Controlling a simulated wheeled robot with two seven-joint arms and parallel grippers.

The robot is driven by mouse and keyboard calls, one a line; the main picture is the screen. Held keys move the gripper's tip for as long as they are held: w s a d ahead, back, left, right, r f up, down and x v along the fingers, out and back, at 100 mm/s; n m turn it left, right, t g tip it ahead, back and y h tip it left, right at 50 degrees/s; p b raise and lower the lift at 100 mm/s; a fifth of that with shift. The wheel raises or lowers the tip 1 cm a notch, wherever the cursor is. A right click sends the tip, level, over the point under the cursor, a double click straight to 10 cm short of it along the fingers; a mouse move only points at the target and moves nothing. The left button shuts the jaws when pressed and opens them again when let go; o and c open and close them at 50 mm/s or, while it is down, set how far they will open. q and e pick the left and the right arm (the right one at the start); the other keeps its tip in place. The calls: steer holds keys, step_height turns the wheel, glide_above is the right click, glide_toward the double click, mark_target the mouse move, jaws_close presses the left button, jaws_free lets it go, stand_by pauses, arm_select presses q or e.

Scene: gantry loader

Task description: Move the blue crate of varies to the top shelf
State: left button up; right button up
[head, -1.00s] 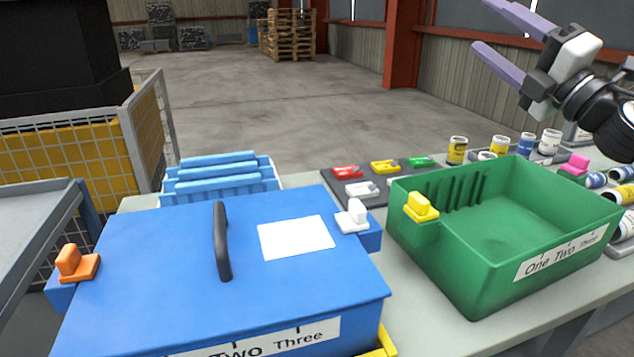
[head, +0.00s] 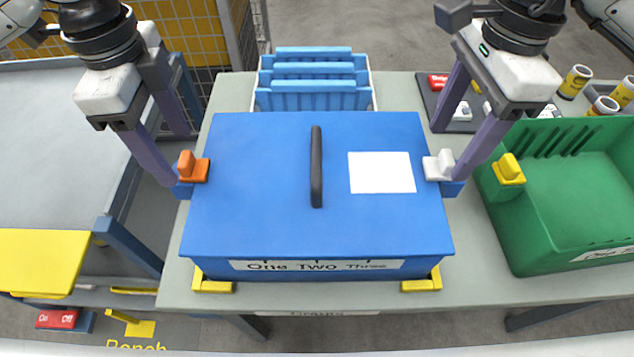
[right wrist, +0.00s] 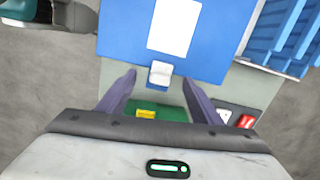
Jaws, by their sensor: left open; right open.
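The blue crate (head: 270,218) stands on the bench in the middle of the head view, its lid shut, with a black handle (head: 316,167) and a white label on top. An orange clip (head: 194,166) is on its left side and a white clip (head: 439,166) on its right; the white clip also shows in the right wrist view (right wrist: 160,74). My left gripper (head: 174,157) is open at the orange clip. My right gripper (head: 454,153) is open, its fingers on either side of the white clip. I cannot tell whether the fingers touch the crate. No top shelf is identifiable.
A green crate (head: 577,190) with a yellow clip (head: 509,168) stands close on the right. Light-blue racks (head: 313,80) stand behind the blue crate. Yellow corner stops (head: 212,285) sit at its front corners. A grey table (head: 60,150) is at the left, with cans at the right.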

mark_target(190, 184)
arm_select(q)
steer(key=shift+a, duration=0.1)
arm_select(e)
steer(key=shift+w+d+f+m+h, duration=0.15)
steer(key=shift+d+f+m, duration=0.1)
steer(key=shift+d, duration=0.15)
steer(key=shift+s+d+f+m+h, duration=0.1)
steer(key=shift+d+f+m+h, duration=0.05)
steer(key=shift+d+f+m, duration=0.15)
arm_select(q)
steer(key=shift+s+a, duration=0.1)
arm_select(e)
steer(key=shift+d+r, duration=0.1)
steer(key=shift+d, duration=0.05)
arm_select(q)
step_height(190, 184, down, 10)
steer(key=shift+f, duration=0.15)
arm_select(e)
step_height(190, 184, down, 10)
steer(key=shift+f, duration=0.2)
arm_select(q)
steer(key=shift+c, duration=0.2)
arm_select(e)
steer(key=shift+c, duration=0.2)
arm_select(q)
jaws_close()
arm_select(e)
jaws_close()
steer(key=shift+w+r, duration=0.1)
steer(key=shift+r, duration=0.05)
